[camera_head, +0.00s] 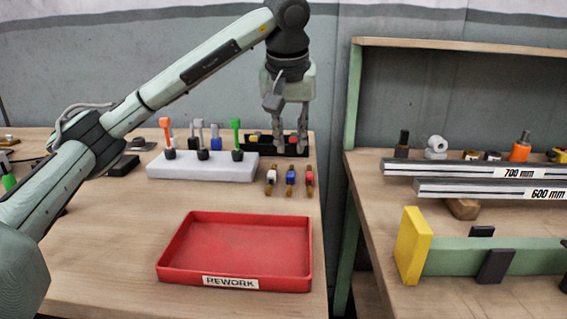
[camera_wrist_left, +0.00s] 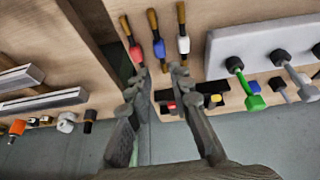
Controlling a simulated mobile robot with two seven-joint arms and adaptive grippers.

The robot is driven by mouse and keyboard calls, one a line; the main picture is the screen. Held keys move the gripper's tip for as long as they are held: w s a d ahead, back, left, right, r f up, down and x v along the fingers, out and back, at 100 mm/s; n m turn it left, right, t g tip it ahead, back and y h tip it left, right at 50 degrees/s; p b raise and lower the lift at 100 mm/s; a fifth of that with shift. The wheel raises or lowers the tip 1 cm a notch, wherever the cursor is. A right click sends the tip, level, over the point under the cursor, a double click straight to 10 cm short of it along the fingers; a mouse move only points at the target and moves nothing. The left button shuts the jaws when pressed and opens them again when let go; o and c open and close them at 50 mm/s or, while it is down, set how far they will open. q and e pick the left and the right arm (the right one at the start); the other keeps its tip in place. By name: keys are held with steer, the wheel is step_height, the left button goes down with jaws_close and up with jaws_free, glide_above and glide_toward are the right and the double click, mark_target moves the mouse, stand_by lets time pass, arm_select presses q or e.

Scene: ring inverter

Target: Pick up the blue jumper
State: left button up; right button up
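The blue jumper (camera_head: 291,178) lies on the left table between a white jumper (camera_head: 271,177) and a red jumper (camera_head: 310,180). All have brown ends. My left gripper (camera_head: 289,148) is above the table, behind the jumpers in the head view, with its fingers pointing down. In the left wrist view, the blue jumper (camera_wrist_left: 159,47) lies just beyond the gap between the open fingertips (camera_wrist_left: 158,75), and the gripper is empty. The red jumper (camera_wrist_left: 136,53) and the white jumper (camera_wrist_left: 183,45) lie to either side. My right gripper is not in view.
A white block (camera_head: 205,172) with upright coloured-handled tools stands left of the jumpers. A black tray (camera_head: 290,151) with small parts lies behind them, partly hidden. A red REWORK tray (camera_head: 240,286) stands in front, empty. A second bench (camera_head: 390,225) is at right.

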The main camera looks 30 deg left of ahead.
mark_target(291, 173)
arm_select(q)
steer(key=x, duration=0.6)
steer(key=shift+s+f, duration=0.2)
steer(key=shift+f, duration=0.2)
steer(key=shift+w+f, duration=0.2)
steer(key=shift+f, duration=0.25)
jaws_close()
